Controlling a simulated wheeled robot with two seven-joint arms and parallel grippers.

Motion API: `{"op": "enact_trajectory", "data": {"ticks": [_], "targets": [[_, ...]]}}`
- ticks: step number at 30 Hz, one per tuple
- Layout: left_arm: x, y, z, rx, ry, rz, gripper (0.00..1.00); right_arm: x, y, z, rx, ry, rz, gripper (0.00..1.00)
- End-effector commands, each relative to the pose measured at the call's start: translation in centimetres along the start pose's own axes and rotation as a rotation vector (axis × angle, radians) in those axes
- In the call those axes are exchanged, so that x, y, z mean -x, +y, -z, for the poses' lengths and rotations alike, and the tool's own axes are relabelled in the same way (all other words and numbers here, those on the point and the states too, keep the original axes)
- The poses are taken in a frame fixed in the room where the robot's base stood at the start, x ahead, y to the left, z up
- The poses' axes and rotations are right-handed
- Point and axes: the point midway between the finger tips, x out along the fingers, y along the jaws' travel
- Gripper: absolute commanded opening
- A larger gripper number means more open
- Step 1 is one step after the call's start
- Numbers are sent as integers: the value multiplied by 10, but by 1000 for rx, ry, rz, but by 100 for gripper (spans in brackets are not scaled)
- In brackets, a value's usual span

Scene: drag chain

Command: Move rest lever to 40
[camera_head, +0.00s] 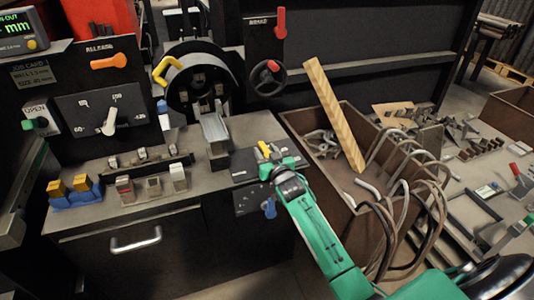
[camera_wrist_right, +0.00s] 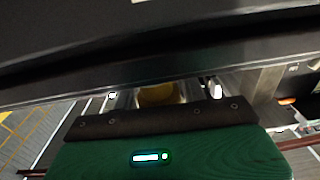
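A small yellow lever (camera_head: 264,148) stands on a dark panel (camera_head: 243,172) at the bench's right front corner; its lettering is too small to read. My right gripper (camera_head: 272,157), on a green arm, is right at this lever. In the right wrist view a yellow piece (camera_wrist_right: 158,95) shows between the fingers, which look apart; the gripper body hides contact. A dial plate (camera_head: 85,118) at the left has number marks and a pale lever (camera_head: 110,121) standing near upright. I cannot read which lever is named rest. My left gripper is not in view.
An orange release lever (camera_head: 108,63) and a red brake lever (camera_head: 281,22) sit on back panels. A metal channel (camera_head: 214,130) stands beside the gripper. A crate (camera_head: 290,119) with a plank and hoses is at the right.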

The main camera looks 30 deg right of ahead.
Motion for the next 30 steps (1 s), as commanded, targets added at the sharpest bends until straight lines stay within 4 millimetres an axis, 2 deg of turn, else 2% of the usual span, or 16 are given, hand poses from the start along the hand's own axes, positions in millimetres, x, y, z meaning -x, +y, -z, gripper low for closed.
{"op": "enact_trajectory", "data": {"ticks": [7,21,25,30], "targets": [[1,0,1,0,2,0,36,18,0,0,0,0,1,42],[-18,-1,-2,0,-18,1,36,104,0,-1,-1,-2,0,42],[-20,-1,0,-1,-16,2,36,122,0,-1,-1,-2,0,42],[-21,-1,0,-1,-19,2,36,135,0,-1,0,-1,-1,42]]}}
